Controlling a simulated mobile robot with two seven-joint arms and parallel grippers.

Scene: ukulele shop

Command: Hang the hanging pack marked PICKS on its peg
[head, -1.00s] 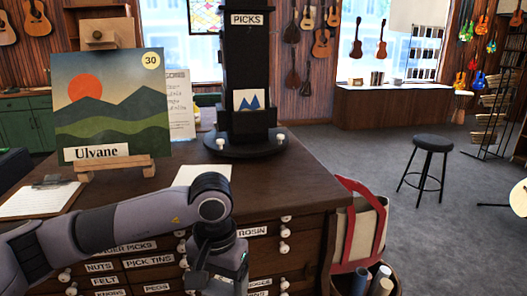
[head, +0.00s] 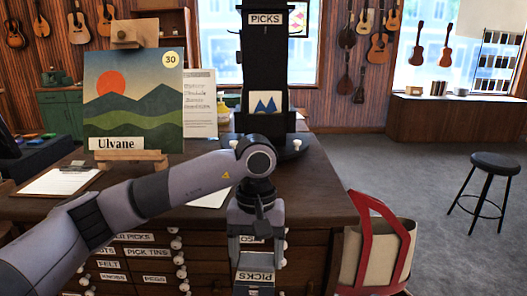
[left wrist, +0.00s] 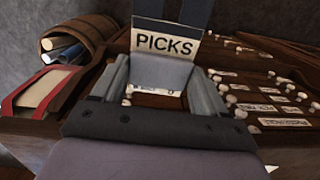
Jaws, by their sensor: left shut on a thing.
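My left gripper (head: 257,252) points down in front of the drawer cabinet and is shut on the PICKS pack (head: 255,276). In the head view the pack's label reads upside down, near the bottom edge. The left wrist view shows the pack's white label (left wrist: 167,42) beyond the gripper fingers (left wrist: 163,76). A black display stand (head: 265,60) on the cabinet top carries a PICKS sign (head: 265,18) and a card with blue peaks low down. My left arm hides part of its base. I cannot make out the peg clearly. My right gripper is out of view.
The cabinet top (head: 318,195) holds a painting marked Ulvane (head: 130,95) on an easel and a clipboard (head: 62,181) at left. A red-handled bag (head: 375,250) stands at the cabinet's right. A stool (head: 494,163) stands on open floor farther right.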

